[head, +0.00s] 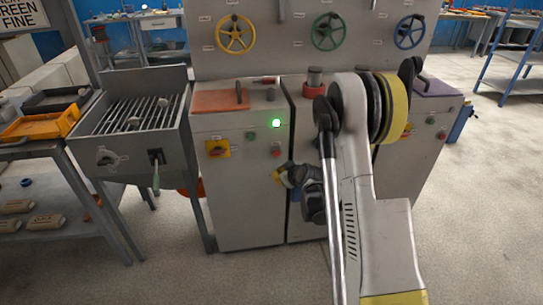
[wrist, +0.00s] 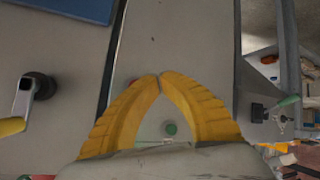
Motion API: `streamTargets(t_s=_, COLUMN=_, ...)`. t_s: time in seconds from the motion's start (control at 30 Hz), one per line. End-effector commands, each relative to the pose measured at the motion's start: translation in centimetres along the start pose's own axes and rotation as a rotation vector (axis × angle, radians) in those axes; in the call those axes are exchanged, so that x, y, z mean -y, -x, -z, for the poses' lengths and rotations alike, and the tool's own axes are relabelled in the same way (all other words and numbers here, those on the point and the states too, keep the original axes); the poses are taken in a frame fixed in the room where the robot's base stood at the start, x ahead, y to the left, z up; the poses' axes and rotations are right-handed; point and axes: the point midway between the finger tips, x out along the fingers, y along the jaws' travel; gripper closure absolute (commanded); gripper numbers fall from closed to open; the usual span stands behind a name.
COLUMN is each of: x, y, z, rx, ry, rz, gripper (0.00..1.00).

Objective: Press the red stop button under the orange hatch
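The orange hatch (head: 220,101) lies flat on top of the left cabinet (head: 240,205), with a dark upright handle at its right side. Whatever is under the hatch is hidden. My gripper (head: 279,175) is in front of this cabinet, below the hatch and near the red button (head: 275,150) on the front panel. In the wrist view the yellow fingertips of my gripper (wrist: 160,77) meet, with nothing visible between them. A green button (wrist: 170,128) shows between the fingers.
The front panel also has a lit green lamp (head: 276,123), a green button (head: 251,134) and a yellow switch (head: 217,148). A grated box (head: 133,115) with a green-handled lever (head: 156,172) adjoins at left.

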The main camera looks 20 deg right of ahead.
Motion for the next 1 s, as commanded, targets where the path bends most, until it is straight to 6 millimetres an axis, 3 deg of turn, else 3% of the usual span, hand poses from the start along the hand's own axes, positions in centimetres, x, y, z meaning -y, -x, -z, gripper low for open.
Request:
streamTargets(t_s=0.13, x=-0.4, y=-1.1, z=-1.6, rx=-0.010, ry=0.011, rz=-0.012, gripper=1.00)
streamTargets(t_s=0.47, x=-0.5, y=-1.3, z=-1.9, rx=-0.012, ry=0.015, rz=-0.014, gripper=1.00)
streamTargets(t_s=0.67, x=-0.7, y=-1.7, z=-1.6, rx=-0.012, ry=0.015, rz=-0.014, gripper=1.00)
streamTargets(t_s=1.0, x=-2.5, y=-5.2, z=0.3, rx=-0.012, ry=0.015, rz=-0.013, gripper=1.00)
